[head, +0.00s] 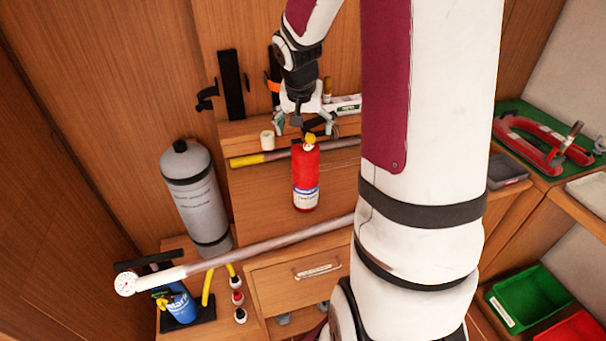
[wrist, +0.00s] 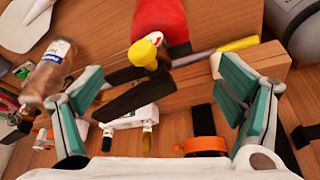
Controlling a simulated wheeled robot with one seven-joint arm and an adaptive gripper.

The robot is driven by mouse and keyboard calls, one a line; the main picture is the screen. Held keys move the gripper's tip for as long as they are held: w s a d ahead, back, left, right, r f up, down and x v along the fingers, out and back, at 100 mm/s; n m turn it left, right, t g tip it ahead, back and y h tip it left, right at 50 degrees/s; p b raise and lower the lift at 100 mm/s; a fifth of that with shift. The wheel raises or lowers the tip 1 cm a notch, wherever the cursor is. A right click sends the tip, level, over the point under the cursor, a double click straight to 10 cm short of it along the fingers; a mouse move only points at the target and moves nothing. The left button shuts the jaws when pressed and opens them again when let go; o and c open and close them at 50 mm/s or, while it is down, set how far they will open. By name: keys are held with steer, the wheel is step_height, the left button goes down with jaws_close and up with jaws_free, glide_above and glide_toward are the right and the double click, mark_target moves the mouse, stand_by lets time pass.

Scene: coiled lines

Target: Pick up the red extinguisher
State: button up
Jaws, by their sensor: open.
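The red extinguisher (head: 306,178) stands upright on the wooden cabinet top in the head view, with a white and blue label low on its body. It has a yellow part and a black handle at its top. In the wrist view its red body (wrist: 163,20) is at the top middle, with the yellow part (wrist: 143,53) and black lever pointing toward me. My gripper (head: 304,125) is open just behind and above the extinguisher's top. In the wrist view its teal-padded fingers (wrist: 160,100) are spread wide to either side of the handle, with nothing held between them.
A grey cylinder (head: 196,195) stands at left. A long pole (head: 270,243) with a gauge crosses in front. A yellow-ended rod (head: 250,160) lies behind the extinguisher. A small blue cylinder (head: 180,303) sits low left. A green bin (head: 530,296) is at lower right.

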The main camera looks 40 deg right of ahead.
mark_target(306, 144)
steer(key=shift+x, duration=3.9)
steer(key=shift+s+a, duration=0.15)
steer(key=shift+c, duration=0.2)
steer(key=c, duration=1.8)
steer(key=shift+c, duration=0.6)
steer(key=shift+r, duration=0.1)
